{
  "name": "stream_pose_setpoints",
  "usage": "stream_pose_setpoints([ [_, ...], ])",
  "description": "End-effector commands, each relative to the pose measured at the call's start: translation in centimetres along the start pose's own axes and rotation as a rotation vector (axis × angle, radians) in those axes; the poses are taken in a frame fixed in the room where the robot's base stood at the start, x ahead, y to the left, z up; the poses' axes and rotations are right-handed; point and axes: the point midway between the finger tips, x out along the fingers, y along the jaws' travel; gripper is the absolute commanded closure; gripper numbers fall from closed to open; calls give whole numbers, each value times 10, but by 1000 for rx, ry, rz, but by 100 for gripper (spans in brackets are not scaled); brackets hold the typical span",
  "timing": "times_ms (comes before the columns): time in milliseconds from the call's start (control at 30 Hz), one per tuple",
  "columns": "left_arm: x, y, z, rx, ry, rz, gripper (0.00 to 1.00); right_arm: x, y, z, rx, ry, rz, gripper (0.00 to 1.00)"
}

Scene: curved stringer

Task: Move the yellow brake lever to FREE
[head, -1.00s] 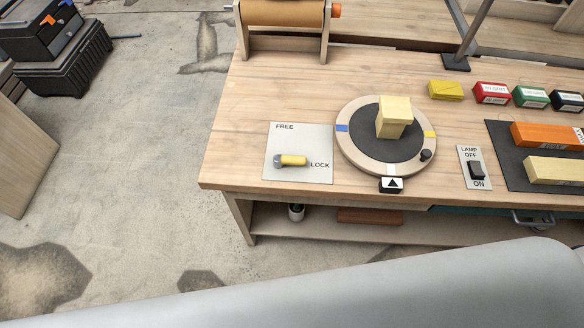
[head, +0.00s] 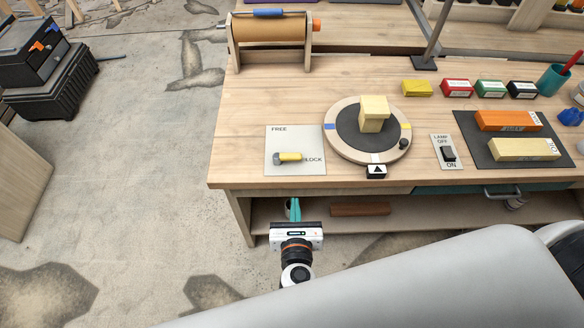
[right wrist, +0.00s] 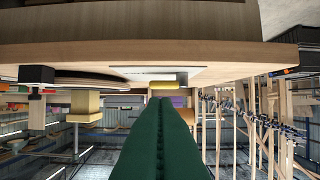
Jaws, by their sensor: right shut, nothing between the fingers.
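The yellow brake lever (head: 290,157) lies on a pale plate (head: 283,171) near the bench's front left corner. Its grey pivot is at the left and its handle points right, toward the word LOCK; FREE is printed at the plate's upper left. My right gripper (head: 294,207) shows its teal fingers shut and empty, in front of the bench edge and below the plate in the picture. In the right wrist view the scene is upside down; the shut green fingers (right wrist: 157,120) point toward the yellow lever (right wrist: 167,84), apart from it. My left gripper is not in view.
A turntable (head: 334,146) with a pale yellow block (head: 374,120) stands right of the plate. A lamp switch (head: 447,153) and a dark mat (head: 474,150) lie further right. A paper roll (head: 270,27) stands behind. The bench left of and behind the plate is clear.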

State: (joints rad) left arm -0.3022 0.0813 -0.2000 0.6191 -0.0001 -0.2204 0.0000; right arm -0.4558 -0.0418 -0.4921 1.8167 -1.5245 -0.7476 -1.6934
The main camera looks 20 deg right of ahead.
Motion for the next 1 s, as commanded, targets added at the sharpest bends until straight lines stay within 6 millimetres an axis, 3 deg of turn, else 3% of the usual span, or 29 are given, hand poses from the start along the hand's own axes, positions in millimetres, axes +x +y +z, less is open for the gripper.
stream_pose_setpoints([
  [367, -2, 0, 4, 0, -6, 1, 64, 11, 0, 0, 1, 0, 0, 100],
  [800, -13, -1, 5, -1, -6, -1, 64, 99, 0, 0, 2, -1, 0, 100],
  [1000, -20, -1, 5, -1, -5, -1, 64, 127, 0, -8, 2, -2, -1, 100],
])
